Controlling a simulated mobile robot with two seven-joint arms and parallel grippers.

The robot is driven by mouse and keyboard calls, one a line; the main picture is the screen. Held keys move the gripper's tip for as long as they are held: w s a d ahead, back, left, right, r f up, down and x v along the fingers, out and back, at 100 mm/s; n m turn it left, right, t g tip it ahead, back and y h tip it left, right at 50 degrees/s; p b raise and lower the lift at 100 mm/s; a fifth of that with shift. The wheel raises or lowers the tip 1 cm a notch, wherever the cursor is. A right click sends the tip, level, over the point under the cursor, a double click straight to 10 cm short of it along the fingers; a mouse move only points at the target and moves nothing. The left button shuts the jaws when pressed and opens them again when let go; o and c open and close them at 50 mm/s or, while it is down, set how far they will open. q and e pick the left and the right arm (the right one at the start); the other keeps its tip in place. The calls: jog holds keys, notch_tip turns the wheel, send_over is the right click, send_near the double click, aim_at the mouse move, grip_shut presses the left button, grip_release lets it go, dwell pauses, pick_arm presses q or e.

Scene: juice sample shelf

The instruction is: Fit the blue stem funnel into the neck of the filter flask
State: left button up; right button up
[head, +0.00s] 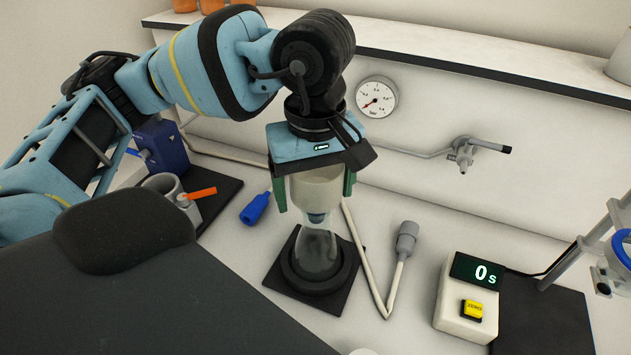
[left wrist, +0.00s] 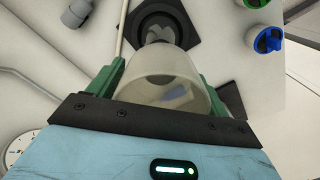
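The funnel (head: 317,190) is a pale cup with a dark blue stem end (head: 317,217) below it. My left gripper (head: 315,188) is shut on the cup, one green finger on each side. The clear filter flask (head: 316,248) stands upright in a black ring on a dark mat, directly below the funnel. The stem end shows at the flask's mouth; I cannot tell whether it is inside the neck. In the left wrist view the cup (left wrist: 165,72) sits between the green fingers (left wrist: 160,85), with the flask (left wrist: 157,32) beyond it. My right gripper is not in view.
A grey hose end (head: 405,240) lies right of the flask. A timer (head: 468,300) reading 0 s stands farther right. A gauge (head: 377,97) and a tap (head: 464,153) are on the back wall.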

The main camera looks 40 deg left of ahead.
pick_arm(q)
jog(key=shift+o, duration=1.2)
jog(key=shift+r, duration=0.1)
notch_tip(320, 180, up, 8)
jog(key=shift+f, duration=0.1)
